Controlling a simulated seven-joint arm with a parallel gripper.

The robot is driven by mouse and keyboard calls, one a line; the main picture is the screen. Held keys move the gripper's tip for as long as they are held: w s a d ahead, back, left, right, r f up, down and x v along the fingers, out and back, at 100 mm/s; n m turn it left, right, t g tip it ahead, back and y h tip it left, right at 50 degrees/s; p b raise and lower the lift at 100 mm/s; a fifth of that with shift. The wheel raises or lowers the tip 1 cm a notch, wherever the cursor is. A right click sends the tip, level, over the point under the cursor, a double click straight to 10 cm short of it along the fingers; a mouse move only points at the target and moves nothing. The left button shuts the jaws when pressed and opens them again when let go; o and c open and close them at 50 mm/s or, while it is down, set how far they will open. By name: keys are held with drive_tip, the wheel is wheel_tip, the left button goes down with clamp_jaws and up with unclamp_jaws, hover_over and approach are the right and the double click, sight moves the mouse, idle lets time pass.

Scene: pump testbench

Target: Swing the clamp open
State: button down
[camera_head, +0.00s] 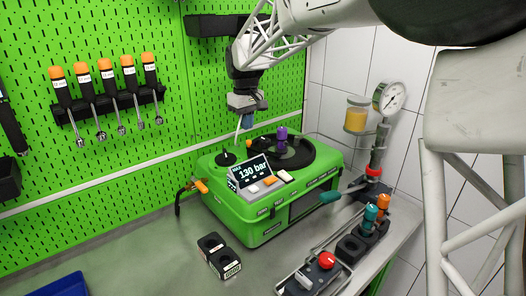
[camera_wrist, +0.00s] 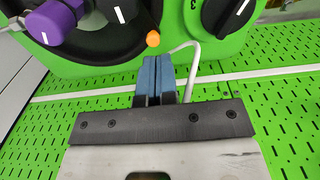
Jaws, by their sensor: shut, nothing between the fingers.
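My gripper (camera_head: 246,119) is above the back left of the green test bench (camera_head: 260,208). In the wrist view its blue fingertips (camera_wrist: 156,75) are shut together with nothing between them. An orange knob end (camera_wrist: 153,38) lies just beyond the fingertips, with a small visible gap in the picture; the head view also shows it (camera_head: 249,142). A purple knob (camera_head: 281,133) stands over the dark round plate (camera_head: 296,155) on the bench top; the purple part (camera_wrist: 55,22) is at upper left in the wrist view. I cannot tell for sure which part is the clamp.
A black dial (camera_wrist: 226,14) and a white hose (camera_wrist: 193,62) are close to my fingers. A gauge stand (camera_head: 377,155) is at right. The table's left is mostly clear.

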drive_tip(key=shift+r, duration=2.1)
wheel_tip(320, 180, down, 6)
drive_tip(key=shift+f, duration=0.15)
drive_tip(key=shift+d, duration=0.1)
